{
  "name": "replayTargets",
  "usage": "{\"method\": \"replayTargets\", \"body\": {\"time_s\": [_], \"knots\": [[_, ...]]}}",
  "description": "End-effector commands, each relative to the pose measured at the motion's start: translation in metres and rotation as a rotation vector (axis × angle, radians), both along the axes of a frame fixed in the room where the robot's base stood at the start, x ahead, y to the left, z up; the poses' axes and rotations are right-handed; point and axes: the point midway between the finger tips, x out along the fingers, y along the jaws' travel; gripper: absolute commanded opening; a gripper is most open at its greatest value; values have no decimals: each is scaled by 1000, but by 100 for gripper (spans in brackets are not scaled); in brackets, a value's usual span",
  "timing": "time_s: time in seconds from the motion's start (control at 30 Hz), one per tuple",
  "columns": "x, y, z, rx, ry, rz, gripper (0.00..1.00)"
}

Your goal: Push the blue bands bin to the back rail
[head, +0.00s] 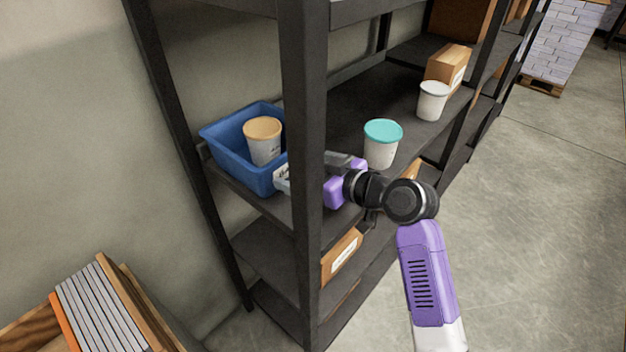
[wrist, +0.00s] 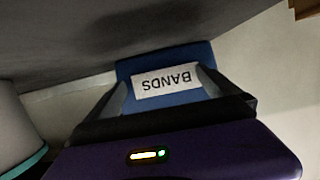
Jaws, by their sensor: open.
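The blue bands bin (head: 220,148) sits on the upper shelf board at the left end of the rack. A white cup with a tan lid (head: 263,140) stands in it. In the wrist view the bin's front (wrist: 164,62) shows its white BANDS label (wrist: 167,82), upside down. My gripper (wrist: 162,82) is open and empty, its two fingers on either side of the label in that view. In the head view the dark rack post hides part of the gripper and the bin's right end. I cannot tell whether the fingers touch the bin.
A white tub with a teal lid (head: 381,146) stands close beside my gripper. A white cup (head: 432,101) and a cardboard box (head: 447,66) stand farther along the shelf (head: 345,107). The rack post (head: 304,200) stands in front of the bin.

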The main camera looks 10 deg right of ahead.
Motion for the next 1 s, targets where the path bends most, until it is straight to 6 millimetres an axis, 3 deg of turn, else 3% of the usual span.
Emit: {"method": "replayTargets", "body": {"time_s": [1.0], "knots": [[23,17,0,0,0,1,100]]}}
